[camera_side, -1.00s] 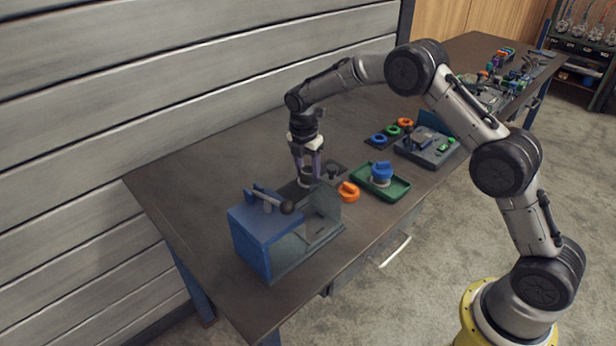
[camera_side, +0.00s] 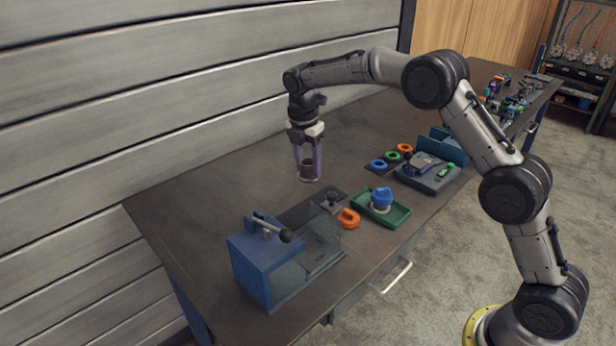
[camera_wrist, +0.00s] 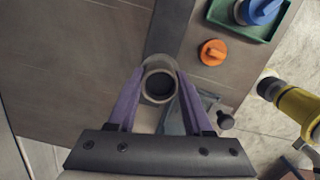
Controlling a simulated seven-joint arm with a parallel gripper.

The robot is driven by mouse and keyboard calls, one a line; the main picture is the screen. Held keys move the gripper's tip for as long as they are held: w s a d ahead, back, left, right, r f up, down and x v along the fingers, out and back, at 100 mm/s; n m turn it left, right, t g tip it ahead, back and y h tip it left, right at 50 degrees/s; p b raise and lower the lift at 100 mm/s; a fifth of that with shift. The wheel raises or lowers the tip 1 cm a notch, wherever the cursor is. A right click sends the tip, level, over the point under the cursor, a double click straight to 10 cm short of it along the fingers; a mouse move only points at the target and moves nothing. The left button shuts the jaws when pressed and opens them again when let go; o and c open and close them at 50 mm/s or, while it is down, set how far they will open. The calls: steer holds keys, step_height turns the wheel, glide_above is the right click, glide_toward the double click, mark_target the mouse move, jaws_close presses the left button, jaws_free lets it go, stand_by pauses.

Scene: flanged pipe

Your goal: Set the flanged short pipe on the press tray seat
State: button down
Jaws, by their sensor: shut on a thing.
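The flanged short pipe (camera_side: 308,170) is a grey, hollow, upright cylinder with a wider flange low down. My gripper (camera_side: 308,165) is shut on it, with one purple finger on each side. In the wrist view, the pipe's dark round bore (camera_wrist: 158,85) shows between the fingertips. The blue press (camera_side: 262,262) stands in front at the left, with a lever on top and a clear guard. A dark flat plate (camera_side: 296,214) runs back from it; I cannot make out a seat on it. The pipe appears beyond this plate; its height over the table is unclear.
A green tray (camera_side: 397,215) holds a blue-topped part (camera_side: 381,197). Coloured rings (camera_side: 392,156) and a fixture (camera_side: 428,175) lie farther right. The table's back left is clear.

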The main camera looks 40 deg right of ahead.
mark_target(309, 161)
steer(key=shift+r, duration=2.75)
steer(key=shift+r, duration=0.15)
steer(key=r, duration=0.4)
steer(key=shift+s+a+r, duration=0.2)
steer(key=shift+a+r, duration=0.15)
steer(key=shift+r, duration=0.05)
steer(key=s+a, duration=1)
steer(key=s, duration=0.1)
step_height(309, 161, down, 16)
steer(key=shift+d+r, duration=0.1)
steer(key=shift+f, duration=0.2)
steer(key=shift+f, duration=0.1)
steer(key=shift+f, duration=1.1)
